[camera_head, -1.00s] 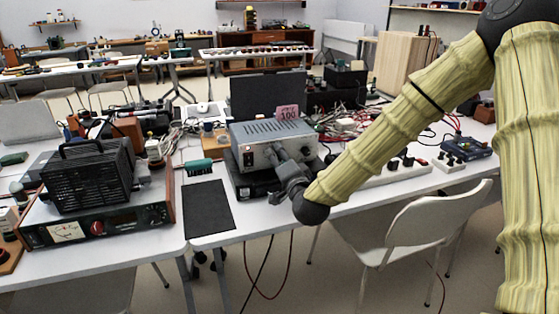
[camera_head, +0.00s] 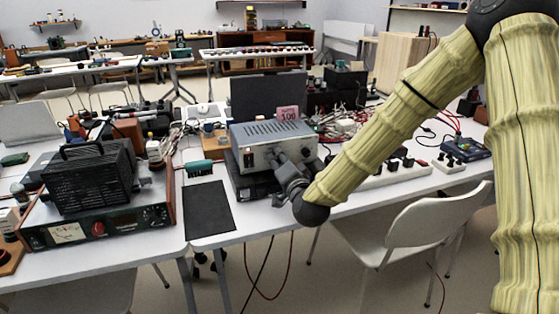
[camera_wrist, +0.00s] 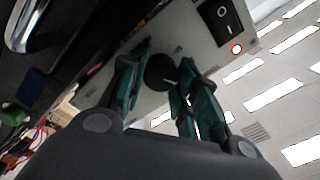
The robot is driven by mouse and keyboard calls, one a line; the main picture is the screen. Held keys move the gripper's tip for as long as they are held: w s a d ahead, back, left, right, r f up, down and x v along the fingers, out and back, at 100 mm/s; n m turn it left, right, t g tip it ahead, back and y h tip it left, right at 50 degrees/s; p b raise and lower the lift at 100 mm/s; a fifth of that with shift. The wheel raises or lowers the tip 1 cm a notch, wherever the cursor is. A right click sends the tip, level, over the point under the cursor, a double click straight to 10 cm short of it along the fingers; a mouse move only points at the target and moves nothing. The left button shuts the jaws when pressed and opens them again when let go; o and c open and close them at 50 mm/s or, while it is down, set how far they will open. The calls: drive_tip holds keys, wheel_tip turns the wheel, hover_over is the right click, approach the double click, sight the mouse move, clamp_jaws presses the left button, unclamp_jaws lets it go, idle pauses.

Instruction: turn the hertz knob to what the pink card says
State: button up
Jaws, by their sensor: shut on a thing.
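The pink card (camera_head: 288,113) stands on top of the grey metal instrument box (camera_head: 262,135) and reads 100; its smaller upper line is too small to read. My gripper (camera_head: 280,157) is at the front face of this box. In the wrist view, the green-padded fingers of my gripper (camera_wrist: 163,88) are closed around the dark round knob (camera_wrist: 159,70). A short pale mark shows on the knob. The scale and lettering around it are too blurred to read, so I cannot tell its setting.
A black rocker switch (camera_wrist: 222,18) and a lit red lamp (camera_wrist: 236,49) are on the same panel. A dark mat (camera_head: 208,210) lies left of the box. A white chair (camera_head: 425,225) stands at the table's front right. A black-caged device (camera_head: 88,180) is at left.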

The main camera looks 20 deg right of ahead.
drive_tip(key=n+p, duration=0.1)
drive_tip(key=n, duration=0.5)
idle(0.6)
drive_tip(key=o, duration=1)
drive_tip(key=s, duration=1.2)
drive_tip(key=shift+d, duration=0.2)
